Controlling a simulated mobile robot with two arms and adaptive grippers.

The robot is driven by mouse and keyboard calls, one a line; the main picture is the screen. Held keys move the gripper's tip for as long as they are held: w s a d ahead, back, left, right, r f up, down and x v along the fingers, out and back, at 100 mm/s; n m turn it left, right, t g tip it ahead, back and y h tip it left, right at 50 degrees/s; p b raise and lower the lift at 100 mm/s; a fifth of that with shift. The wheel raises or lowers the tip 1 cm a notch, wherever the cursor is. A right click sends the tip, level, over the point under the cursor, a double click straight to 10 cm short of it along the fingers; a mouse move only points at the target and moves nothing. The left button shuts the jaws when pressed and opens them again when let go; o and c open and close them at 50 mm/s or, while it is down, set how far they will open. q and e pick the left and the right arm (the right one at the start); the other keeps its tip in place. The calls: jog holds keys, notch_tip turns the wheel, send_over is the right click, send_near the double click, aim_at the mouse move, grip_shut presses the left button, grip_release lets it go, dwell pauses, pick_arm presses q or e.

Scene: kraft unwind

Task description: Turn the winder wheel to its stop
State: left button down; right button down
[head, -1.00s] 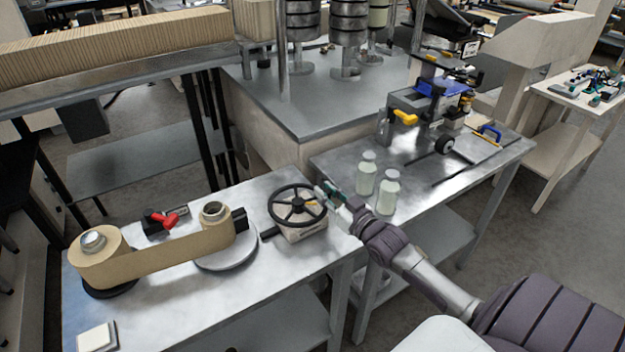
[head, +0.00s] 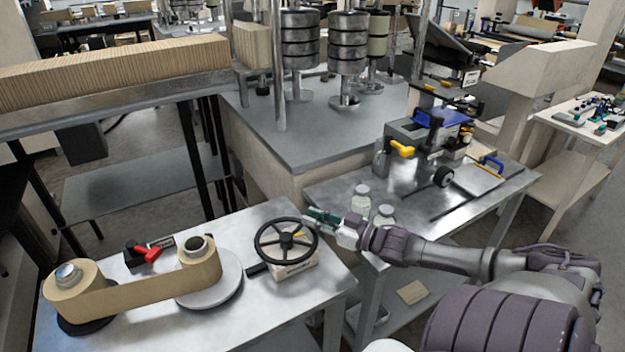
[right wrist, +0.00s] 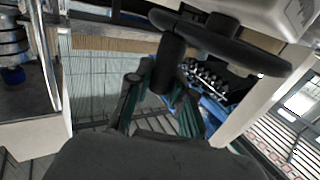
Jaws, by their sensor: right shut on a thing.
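The winder wheel (head: 260,254) is a black spoked handwheel on a pale box (head: 294,270) at the right end of the near metal table. My right gripper (head: 316,217) is at the wheel's upper right rim. In the right wrist view the wheel (right wrist: 235,50) crosses the top, and its dark upright handle (right wrist: 171,62) stands between my right fingers (right wrist: 162,92), which are shut on it. A small yellow mark shows near the hub in the head view. Whether the wheel is at its stop cannot be seen. My left gripper is not in view.
Left of the wheel, a brown paper web (head: 125,297) runs between two rolls, the right one on a round grey plate (head: 228,290). Two pale bottles (head: 361,198) stand on the adjoining table, close beyond my right wrist.

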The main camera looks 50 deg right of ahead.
jog(key=c, duration=1)
grip_release()
jog(key=v, duration=1.2)
